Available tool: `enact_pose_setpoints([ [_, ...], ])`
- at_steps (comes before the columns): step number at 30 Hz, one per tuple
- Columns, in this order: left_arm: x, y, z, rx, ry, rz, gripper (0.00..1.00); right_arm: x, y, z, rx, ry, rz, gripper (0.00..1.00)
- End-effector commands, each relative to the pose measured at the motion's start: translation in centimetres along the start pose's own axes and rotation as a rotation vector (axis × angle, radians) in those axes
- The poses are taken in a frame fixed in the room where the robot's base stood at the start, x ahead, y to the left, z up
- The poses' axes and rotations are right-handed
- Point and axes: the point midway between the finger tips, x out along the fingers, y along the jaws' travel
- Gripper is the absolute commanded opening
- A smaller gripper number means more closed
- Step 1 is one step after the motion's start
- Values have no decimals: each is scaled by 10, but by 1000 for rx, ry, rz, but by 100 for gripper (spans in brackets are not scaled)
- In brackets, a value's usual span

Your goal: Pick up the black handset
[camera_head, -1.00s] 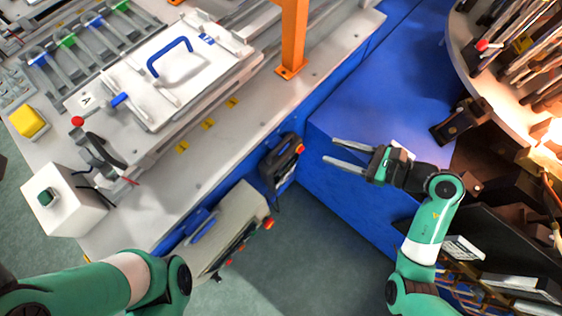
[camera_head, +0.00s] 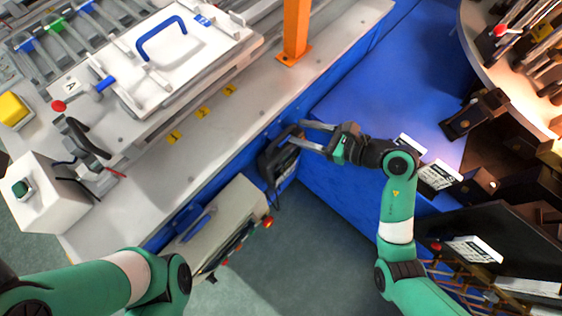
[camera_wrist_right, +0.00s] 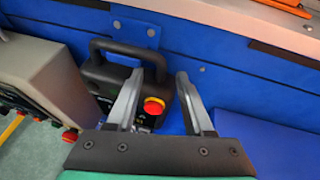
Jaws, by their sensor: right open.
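The black handset (camera_head: 270,163) hangs upright on the blue side panel of the white bench, near the middle of the head view. In the right wrist view the handset (camera_wrist_right: 97,76) shows its looped handle on top and a red button (camera_wrist_right: 153,106) on a yellow ring. My right gripper (camera_head: 299,132) is open, with its fingertips at the handset's upper right side. In the right wrist view the red button shows between the open fingers (camera_wrist_right: 159,74). I cannot tell whether they touch the handset. My left arm is at lower left; its gripper is out of view.
A beige control box (camera_head: 222,215) with red buttons stands left of the handset. A blue block (camera_head: 345,175) lies to the right. An orange post (camera_head: 296,30) stands on the white bench (camera_head: 215,135). Grey floor (camera_head: 290,255) is clear below.

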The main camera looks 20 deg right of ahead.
Motion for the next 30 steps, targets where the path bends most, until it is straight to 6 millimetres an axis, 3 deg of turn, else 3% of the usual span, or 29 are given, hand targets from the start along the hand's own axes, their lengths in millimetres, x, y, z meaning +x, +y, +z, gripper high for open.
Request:
enact_pose_setpoints([
  [8,-2,0,2,0,0,0,0,8,0,1,0,0,-2,52],
  [17,-2,0,2,0,0,0,0,8,0,0,0,0,-1,2],
  [18,-2,0,2,0,0,0,0,8,0,0,0,0,-1,0],
  [30,-2,0,2,0,0,0,0,8,0,0,0,0,-1,0],
])
